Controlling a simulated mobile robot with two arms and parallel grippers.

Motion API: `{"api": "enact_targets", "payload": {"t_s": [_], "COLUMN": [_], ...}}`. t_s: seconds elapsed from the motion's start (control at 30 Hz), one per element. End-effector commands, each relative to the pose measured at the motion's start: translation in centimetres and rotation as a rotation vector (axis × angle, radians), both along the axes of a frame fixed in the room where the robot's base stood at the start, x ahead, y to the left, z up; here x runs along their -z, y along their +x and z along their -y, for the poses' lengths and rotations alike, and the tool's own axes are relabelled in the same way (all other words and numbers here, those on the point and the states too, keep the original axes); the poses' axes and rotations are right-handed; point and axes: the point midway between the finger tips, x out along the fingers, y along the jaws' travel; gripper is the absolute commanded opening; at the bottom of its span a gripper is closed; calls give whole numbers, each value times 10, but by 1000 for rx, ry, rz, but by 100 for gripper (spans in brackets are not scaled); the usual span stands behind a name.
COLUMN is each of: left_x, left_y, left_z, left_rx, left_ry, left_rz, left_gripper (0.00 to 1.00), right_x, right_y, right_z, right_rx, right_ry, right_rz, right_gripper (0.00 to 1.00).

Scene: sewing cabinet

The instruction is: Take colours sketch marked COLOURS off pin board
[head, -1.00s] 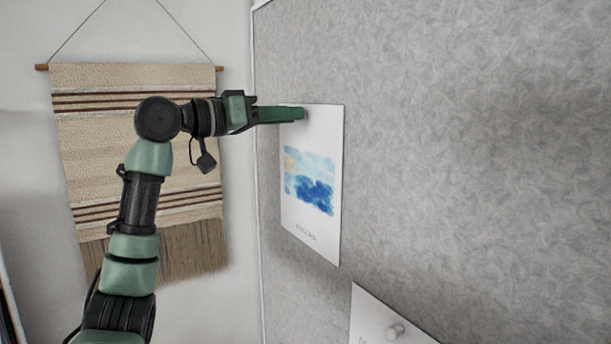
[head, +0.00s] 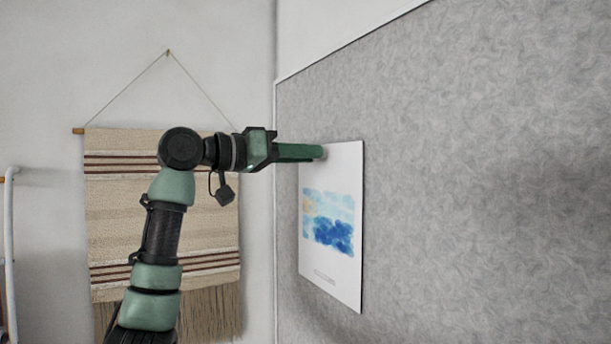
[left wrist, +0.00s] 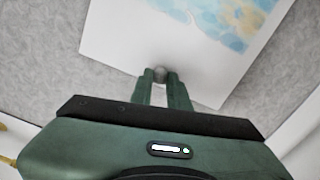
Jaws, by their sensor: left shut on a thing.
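The colours sketch (head: 331,225) is a white sheet with blue and pale yellow watercolour patches on the grey pin board (head: 470,180). A line of lettering near its bottom is too small to read. My left gripper (head: 323,152) is at the sheet's top edge, its fingers pointing at the board. In the left wrist view a round grey pin (left wrist: 160,73) sits between the fingertips, and the gripper is shut on it. The sketch (left wrist: 125,35) spreads out beyond the pin there. Whether the pin is still in the board cannot be told. My right gripper is not in view.
A striped woven hanging (head: 160,220) hangs from a wooden rod on the wall to the left. A white upright pole (head: 10,260) stands at the far left. The board is bare to the right of the sketch.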

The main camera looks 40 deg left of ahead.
Motion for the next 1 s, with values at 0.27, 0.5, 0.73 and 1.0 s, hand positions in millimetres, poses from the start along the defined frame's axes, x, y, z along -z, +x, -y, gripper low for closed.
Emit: {"api": "enact_targets", "payload": {"t_s": [0.27,0.5,0.73,1.0], "left_x": [-11,-11,-13,-14], "left_y": [-38,-103,-155,-181], "left_z": [-16,-41,-61,-71], "left_rx": [-3,-4,-1,0], "left_ry": [1,0,-1,-1], "left_rz": [5,5,4,0], "left_gripper": [0,0,0,0], "right_x": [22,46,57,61], "right_y": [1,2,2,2], "right_z": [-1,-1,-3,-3], "right_rx": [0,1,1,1], "right_ry": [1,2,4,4], "right_rz": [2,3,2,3], "right_gripper": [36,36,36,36]}}
